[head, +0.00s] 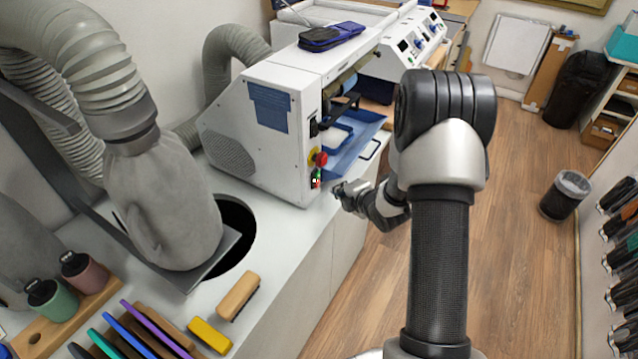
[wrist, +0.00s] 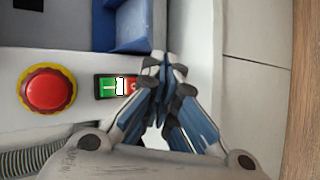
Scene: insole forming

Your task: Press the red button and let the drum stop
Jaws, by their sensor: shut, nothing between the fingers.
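In the wrist view a switch block (wrist: 117,87) has a green half, a white middle and a red button (wrist: 133,86) at its right end. My gripper (wrist: 164,72) is shut and empty, its fingertips just right of the red button and partly overlapping it; whether they touch it I cannot tell. A red mushroom button on a yellow ring (wrist: 47,89) is left of the switch. In the head view my gripper (head: 338,189) is at the white machine's front (head: 285,172), beside the switch block (head: 316,178) and below the mushroom button (head: 320,158). No drum is clearly visible.
A blue tray (head: 362,150) juts out of the machine above my gripper. The wooden floor (head: 530,200) to the right is mostly clear, with a bin (head: 564,195).

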